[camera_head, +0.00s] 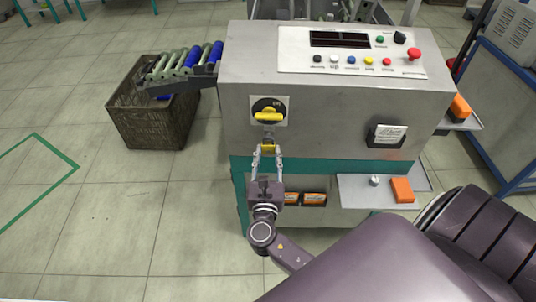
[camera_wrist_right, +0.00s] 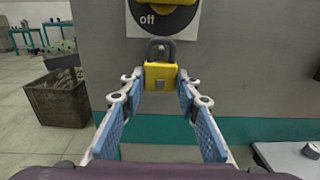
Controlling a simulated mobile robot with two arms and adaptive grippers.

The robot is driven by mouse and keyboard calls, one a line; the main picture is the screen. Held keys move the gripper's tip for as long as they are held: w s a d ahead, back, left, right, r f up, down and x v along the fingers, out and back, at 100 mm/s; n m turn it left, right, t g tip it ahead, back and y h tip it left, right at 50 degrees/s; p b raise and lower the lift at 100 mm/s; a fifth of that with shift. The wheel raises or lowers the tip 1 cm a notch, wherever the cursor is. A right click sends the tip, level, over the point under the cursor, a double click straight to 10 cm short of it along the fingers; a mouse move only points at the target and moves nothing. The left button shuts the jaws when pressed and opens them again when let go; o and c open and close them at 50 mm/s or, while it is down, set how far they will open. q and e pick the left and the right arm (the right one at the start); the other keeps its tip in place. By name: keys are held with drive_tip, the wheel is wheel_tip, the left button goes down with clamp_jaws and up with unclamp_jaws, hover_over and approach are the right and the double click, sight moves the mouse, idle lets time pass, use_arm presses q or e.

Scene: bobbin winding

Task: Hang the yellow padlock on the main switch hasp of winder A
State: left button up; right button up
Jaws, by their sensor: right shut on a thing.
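The yellow padlock (camera_head: 268,149) is between the fingertips of my right gripper (camera_head: 267,153), just below the main switch (camera_head: 268,111) on the grey winder front. In the right wrist view the padlock (camera_wrist_right: 160,77) sits upright with its dark shackle up, and my right gripper (camera_wrist_right: 158,85) is shut on its sides. The shackle is close under the switch plate, which reads "off". I cannot tell whether the shackle passes through the hasp, which is not clearly visible. My left gripper is not in view.
A dark basket (camera_head: 152,118) stands left of the winder, below a chute with rollers and blue bobbins. A panel with coloured buttons and a red emergency stop (camera_head: 414,53) is on top. A shelf at right holds an orange box (camera_head: 402,190). Floor at left is clear.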

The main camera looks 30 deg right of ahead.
drive_tip(key=shift+w+d, duration=0.15)
drive_tip(key=shift+w, duration=0.05)
drive_tip(key=shift+w+d, duration=0.45)
drive_tip(key=shift+w, duration=0.1)
drive_tip(key=shift+f+b, duration=0.3)
drive_tip(key=shift+f, duration=0.2)
idle(0.8)
